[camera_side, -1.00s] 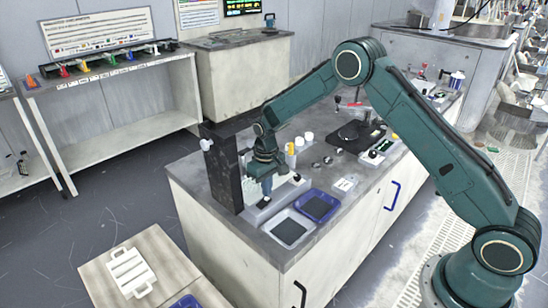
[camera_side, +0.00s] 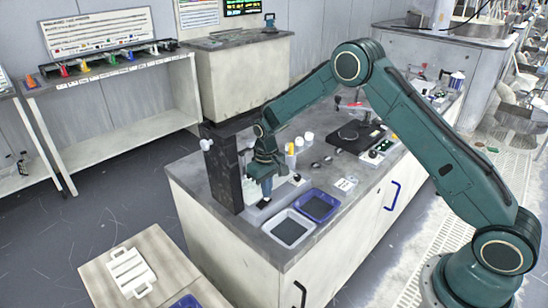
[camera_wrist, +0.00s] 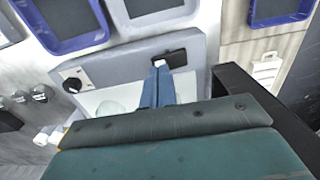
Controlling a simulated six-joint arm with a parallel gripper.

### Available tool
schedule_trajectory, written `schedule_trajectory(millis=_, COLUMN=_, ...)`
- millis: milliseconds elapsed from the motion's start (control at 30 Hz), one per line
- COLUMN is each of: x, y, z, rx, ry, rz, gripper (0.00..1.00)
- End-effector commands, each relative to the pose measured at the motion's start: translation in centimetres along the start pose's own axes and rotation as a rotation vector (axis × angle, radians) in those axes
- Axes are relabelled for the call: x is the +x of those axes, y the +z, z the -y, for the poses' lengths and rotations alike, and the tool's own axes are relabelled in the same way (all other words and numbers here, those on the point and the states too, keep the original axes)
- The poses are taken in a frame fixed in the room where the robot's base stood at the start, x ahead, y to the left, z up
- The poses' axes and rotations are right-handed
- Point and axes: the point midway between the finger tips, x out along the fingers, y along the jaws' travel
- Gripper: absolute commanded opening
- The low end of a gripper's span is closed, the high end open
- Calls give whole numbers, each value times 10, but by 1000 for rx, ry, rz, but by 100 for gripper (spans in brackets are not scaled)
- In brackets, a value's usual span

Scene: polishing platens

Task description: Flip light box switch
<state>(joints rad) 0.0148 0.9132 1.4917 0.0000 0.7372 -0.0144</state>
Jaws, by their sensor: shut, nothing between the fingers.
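The light box is a pale grey unit (camera_wrist: 120,65) with a white panel, lying under my gripper in the wrist view. A black switch (camera_wrist: 175,59) sits near its edge, and a round black knob (camera_wrist: 73,85) is at its left end. My gripper (camera_wrist: 159,66) is shut and empty. Its blue fingertips are at the left end of the switch; I cannot tell whether they touch it. In the side view my gripper (camera_side: 267,192) points down over the light box (camera_side: 252,214), beside a dark upright post. My gripper hides part of the panel.
A white tray (camera_side: 310,233) and a blue tray (camera_side: 334,203) lie close in front of the light box. The dark post (camera_side: 226,178) stands close to the left of my gripper. Small bottles and a black device (camera_side: 357,137) are farther back on the bench.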

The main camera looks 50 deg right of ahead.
Motion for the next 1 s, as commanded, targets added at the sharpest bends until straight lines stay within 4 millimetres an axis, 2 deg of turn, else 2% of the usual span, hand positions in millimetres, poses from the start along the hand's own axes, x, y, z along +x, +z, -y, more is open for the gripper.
schedule_trajectory(millis=1000, x=11, y=0, z=0, rx=0, ry=0, rz=-1, gripper=0)
